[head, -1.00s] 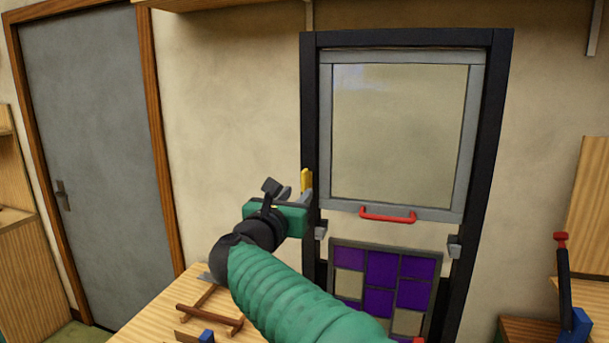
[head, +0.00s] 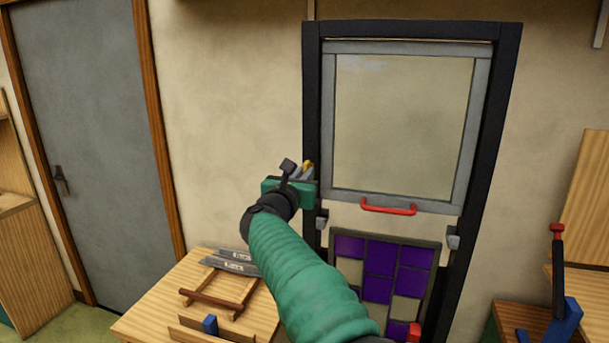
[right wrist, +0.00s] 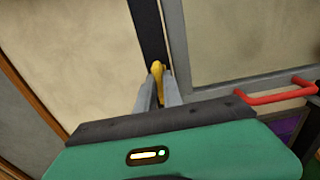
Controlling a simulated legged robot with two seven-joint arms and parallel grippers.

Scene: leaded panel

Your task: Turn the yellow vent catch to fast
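The yellow vent catch (head: 308,167) is on the left post of the dark window frame, mostly hidden behind my right gripper in the head view. In the right wrist view the catch (right wrist: 157,68) shows as a narrow yellow piece between the two grey fingertips. My right gripper (head: 304,173) is at the catch, its fingers close together on either side and seeming shut on it. It also shows in the right wrist view (right wrist: 160,88). How far the catch is turned is hard to tell. My left gripper is not in view.
The sash's red handle (head: 388,206) is right of my gripper. A purple leaded panel (head: 380,273) stands below. A wooden table (head: 155,305) with a wooden rack (head: 222,292) and a blue block (head: 210,325) is below left. A grey door (head: 85,130) is at left.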

